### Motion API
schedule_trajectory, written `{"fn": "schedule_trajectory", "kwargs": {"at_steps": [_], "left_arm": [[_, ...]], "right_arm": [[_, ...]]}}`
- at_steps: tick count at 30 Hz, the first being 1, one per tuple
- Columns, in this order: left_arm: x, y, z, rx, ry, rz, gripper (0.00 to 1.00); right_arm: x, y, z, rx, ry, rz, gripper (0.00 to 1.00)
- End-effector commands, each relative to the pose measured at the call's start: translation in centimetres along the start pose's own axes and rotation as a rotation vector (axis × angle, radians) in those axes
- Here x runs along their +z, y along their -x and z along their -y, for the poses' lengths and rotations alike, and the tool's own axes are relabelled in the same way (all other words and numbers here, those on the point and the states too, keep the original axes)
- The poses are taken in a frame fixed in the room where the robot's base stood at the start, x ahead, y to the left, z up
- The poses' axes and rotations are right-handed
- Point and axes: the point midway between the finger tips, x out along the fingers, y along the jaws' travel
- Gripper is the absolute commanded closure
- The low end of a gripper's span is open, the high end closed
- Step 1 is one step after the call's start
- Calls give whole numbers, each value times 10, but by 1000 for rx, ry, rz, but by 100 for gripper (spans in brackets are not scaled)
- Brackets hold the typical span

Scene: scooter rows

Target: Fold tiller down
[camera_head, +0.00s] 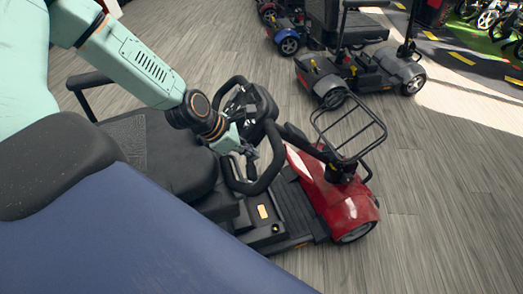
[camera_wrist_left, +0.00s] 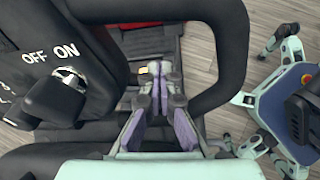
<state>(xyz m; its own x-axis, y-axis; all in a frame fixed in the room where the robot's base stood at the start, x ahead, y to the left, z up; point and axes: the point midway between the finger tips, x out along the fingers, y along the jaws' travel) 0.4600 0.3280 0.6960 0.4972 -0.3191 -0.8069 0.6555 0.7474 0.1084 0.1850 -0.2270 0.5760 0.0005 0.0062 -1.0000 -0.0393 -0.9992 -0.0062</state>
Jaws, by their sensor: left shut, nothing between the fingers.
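The tiller (camera_head: 262,104) of a red scooter (camera_head: 335,195) stands raised in front of its black seat, with black loop handles (camera_head: 268,172) on both sides. My left gripper (camera_head: 250,150) is at the near loop handle and looks shut. In the left wrist view the gripper's fingers (camera_wrist_left: 160,92) are together with nothing between them, within the span of the black loop handle (camera_wrist_left: 232,60). The tiller's console, marked OFF and ON, shows there with a knob (camera_wrist_left: 70,75). Whether the fingers touch the handle I cannot tell. My right gripper is not in view.
The seat (camera_head: 165,150) is close beside my left arm. A black wire basket (camera_head: 348,128) is at the scooter's front. Other scooters (camera_head: 355,70) stand behind. The grey wood floor (camera_head: 450,210) at right is clear.

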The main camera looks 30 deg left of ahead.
Motion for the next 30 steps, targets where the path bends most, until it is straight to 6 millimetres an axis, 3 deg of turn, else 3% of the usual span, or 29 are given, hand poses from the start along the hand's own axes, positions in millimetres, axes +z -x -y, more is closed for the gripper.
{"fn": "schedule_trajectory", "kwargs": {"at_steps": [5,9,15,30], "left_arm": [[-2,-14,0,1,-2,0,100],[21,-3,-1,2,-7,0,100],[36,2,0,1,-2,0,100],[39,5,1,0,0,-2,100]], "right_arm": [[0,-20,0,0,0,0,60],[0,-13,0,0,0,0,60],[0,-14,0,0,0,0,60],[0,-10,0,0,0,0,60]]}}
